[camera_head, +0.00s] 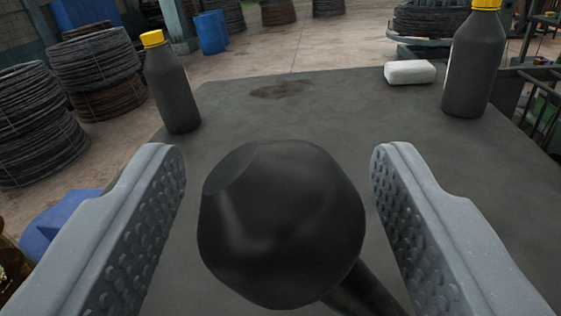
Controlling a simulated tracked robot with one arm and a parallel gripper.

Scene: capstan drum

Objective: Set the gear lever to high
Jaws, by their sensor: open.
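A large black faceted knob (280,225) fills the middle of the head camera view, with a dark shaft (370,291) running from it to the lower right. I take it to be the gear lever's knob, but no gear marks show. My gripper (276,170) is open, with one grey, studded finger on each side of the knob. A gap shows between the knob and each finger. The lever's base is out of view.
A grey tabletop (330,120) lies beyond. Black bottles with yellow caps stand on it at left (171,85) and right (472,65). A white block (410,72) lies near its back edge. Wire coils (95,70) stand on the floor at left.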

